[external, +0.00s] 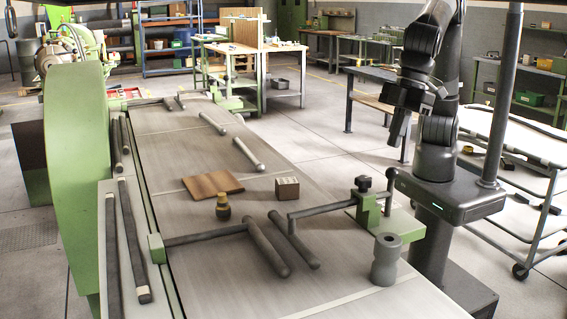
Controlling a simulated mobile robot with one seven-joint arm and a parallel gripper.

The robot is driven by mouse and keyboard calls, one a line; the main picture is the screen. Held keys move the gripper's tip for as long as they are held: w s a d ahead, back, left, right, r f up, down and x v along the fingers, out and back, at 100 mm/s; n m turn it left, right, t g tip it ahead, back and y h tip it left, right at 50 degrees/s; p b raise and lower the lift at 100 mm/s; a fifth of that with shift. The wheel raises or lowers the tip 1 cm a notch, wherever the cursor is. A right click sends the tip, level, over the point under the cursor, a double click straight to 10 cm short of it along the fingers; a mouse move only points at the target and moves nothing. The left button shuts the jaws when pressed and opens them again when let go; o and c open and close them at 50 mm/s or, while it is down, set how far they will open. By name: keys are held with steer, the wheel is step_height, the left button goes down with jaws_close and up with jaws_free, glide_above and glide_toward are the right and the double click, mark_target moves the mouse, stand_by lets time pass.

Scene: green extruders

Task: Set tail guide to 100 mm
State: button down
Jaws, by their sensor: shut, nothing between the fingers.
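A long grey bench (190,155) runs away from the camera beside a green machine. Near its front right edge stands a green guide block (375,215) with a black knob (363,183) on top and a grey rod (325,206) reaching left over the bench. A similar green guide with a rod (215,92) stands at the bench's far end. I cannot tell which is the tail guide, and no millimetre scale is readable. My gripper (397,142) hangs fingers down, shut and empty, above and behind the near guide, apart from it.
A wooden board (212,186), a small block (287,188), a dark knob-shaped piece (223,207), several grey bars (266,247) and a grey cylinder (385,260) lie or stand on the bench. A wheeled cart (520,200) stands at right. Floor between bench and back tables is clear.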

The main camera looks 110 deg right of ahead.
steer(key=x, duration=0.7)
steer(key=shift+f, duration=0.35)
steer(key=s, duration=0.7)
steer(key=shift+a, duration=0.15)
steer(key=shift+f, duration=0.15)
steer(key=w+v, duration=0.1)
steer(key=v, duration=0.9)
steer(key=shift+r, duration=0.35)
